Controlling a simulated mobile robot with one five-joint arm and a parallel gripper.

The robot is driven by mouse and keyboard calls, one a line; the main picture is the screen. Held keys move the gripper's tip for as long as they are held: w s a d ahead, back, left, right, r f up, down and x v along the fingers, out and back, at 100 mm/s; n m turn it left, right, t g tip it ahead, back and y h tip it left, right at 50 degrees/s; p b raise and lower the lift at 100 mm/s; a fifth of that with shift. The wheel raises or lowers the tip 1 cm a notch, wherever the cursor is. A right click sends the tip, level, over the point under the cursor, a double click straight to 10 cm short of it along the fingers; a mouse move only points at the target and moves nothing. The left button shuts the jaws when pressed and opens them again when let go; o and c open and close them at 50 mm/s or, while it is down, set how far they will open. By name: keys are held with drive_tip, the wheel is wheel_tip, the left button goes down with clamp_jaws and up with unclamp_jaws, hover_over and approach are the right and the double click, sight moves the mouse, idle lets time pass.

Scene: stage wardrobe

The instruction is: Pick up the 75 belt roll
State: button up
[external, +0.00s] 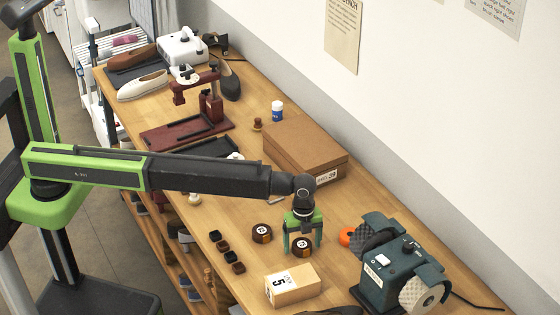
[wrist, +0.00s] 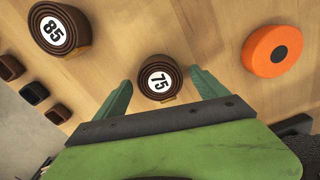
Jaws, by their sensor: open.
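The 75 belt roll (wrist: 160,80) is a dark brown coil with a white "75" label, lying flat on the wooden bench. My gripper (wrist: 160,90) is open in the wrist view, with its green fingers on either side of the roll and the roll between them. I cannot tell whether the fingers touch it. In the external view my gripper (external: 302,248) points down over the bench, and the roll shows between its fingers (external: 302,245). The 85 belt roll (wrist: 60,30) lies apart to the left; it also shows in the external view (external: 262,233).
An orange disc (wrist: 272,50) lies to the right, beside a dark grinding machine (external: 390,275). A wooden box marked 5 (external: 293,287) stands in front. A brown box (external: 305,150) is behind. Several small dark blocks (external: 222,246) line the left edge.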

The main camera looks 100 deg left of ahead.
sight(302, 244)
drive_tip(key=shift+f, duration=0.3)
drive_tip(key=c, duration=1.6)
drive_tip(key=shift+o, duration=0.2)
wheel_tip(302, 244, up, 5)
drive_tip(key=p, duration=0.5)
drive_tip(key=s+d+r+p, duration=0.4)
drive_tip(key=d+r+p, duration=0.2)
drive_tip(key=d, duration=0.4)
drive_tip(key=shift+s+d, duration=0.35)
